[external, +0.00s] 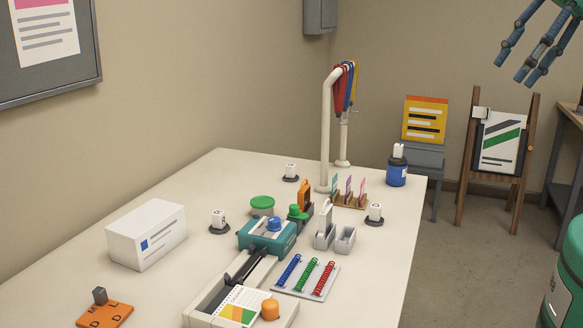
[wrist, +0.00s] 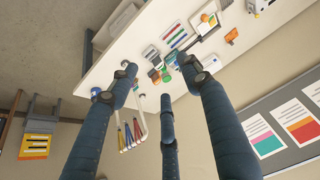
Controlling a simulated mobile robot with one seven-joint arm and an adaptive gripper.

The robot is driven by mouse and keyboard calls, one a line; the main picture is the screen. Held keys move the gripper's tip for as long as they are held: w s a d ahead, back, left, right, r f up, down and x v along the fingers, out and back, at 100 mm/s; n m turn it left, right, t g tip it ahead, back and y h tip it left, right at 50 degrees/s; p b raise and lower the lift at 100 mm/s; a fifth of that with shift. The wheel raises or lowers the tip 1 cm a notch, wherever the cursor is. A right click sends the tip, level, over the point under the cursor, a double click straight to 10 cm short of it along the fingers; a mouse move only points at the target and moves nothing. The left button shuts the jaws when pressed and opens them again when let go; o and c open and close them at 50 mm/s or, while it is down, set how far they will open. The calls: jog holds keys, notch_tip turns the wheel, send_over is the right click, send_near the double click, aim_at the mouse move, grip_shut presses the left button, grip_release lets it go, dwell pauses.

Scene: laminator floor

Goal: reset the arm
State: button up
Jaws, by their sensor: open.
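My gripper (external: 541,52) is at the upper right of the external view, high above the floor and to the right of the table. Its blue fingers are spread apart, with nothing between them. In the wrist view the three fingers (wrist: 160,95) also stand open and empty, with the table beyond their tips. Part of my green body (external: 566,265) shows at the right edge of the external view. Nothing touches the gripper.
The white table (external: 390,255) holds a teal laminator (external: 262,240), a white box (external: 147,234), a blue bottle (external: 397,172), coloured coils (external: 308,275) and a stand with hanging lanyards (external: 345,90). An easel (external: 500,145) and a chair (external: 424,155) stand behind. Air around the gripper is clear.

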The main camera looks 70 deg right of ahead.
notch_tip(320, 180, down, 5)
jog(key=b, duration=0.4)
